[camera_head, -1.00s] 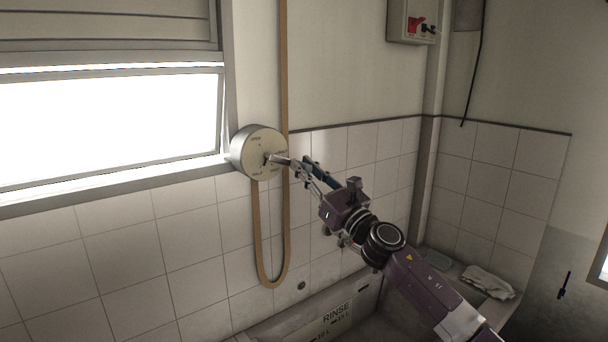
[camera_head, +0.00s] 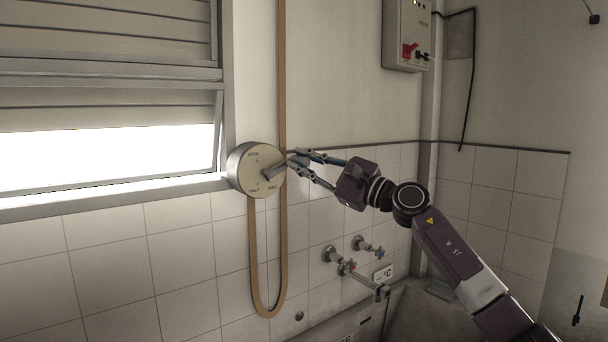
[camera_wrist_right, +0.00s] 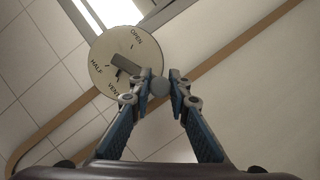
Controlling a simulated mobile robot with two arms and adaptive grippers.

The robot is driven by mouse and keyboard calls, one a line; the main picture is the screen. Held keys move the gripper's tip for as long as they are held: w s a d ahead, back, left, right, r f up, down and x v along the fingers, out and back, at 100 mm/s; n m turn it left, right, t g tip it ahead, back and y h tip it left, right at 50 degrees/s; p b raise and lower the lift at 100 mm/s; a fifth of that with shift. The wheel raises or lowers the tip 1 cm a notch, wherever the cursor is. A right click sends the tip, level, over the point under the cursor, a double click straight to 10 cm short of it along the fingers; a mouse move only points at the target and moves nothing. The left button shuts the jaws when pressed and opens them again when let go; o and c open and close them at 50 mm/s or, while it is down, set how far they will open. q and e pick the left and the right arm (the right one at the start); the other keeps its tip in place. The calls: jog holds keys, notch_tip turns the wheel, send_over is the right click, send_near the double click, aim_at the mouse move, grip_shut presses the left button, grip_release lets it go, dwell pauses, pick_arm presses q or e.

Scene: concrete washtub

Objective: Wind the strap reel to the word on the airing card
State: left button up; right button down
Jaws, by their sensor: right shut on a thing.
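The strap reel (camera_head: 247,170) is a round drum with a pale face on the wall, right of the window. Its face reads OPEN at the top and HALF at the bottom; in the wrist view the face (camera_wrist_right: 101,62) also shows a word like VENT. A grey crank (camera_head: 274,172) points right and slightly up from the hub. My right gripper (camera_head: 291,158) is shut on the crank's knob, which shows between the fingertips (camera_wrist_right: 160,86) in the wrist view. A tan strap (camera_head: 282,80) runs down past the reel and loops below. I cannot make out an airing card. My left gripper is out of view.
A slatted shutter (camera_head: 100,110) covers the window's upper part, with a bright gap below. A switch box (camera_head: 402,40) hangs at upper right. Taps (camera_head: 368,246) and a spout stand on the tiled wall under my right arm, above the concrete tub (camera_head: 400,315).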

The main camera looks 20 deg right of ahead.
jog(key=shift+a+r+n, duration=0.15)
jog(key=shift+r+n, duration=0.15)
jog(key=shift+n, duration=0.3)
jog(key=shift+g, duration=0.3)
jog(key=c, duration=1.8)
grip_release()
jog(key=shift+s, duration=0.1)
jog(key=shift+s+d+f, duration=0.1)
jog(key=shift+s+d, duration=0.1)
jog(key=v, duration=1.1)
jog(key=shift+s, duration=0.15)
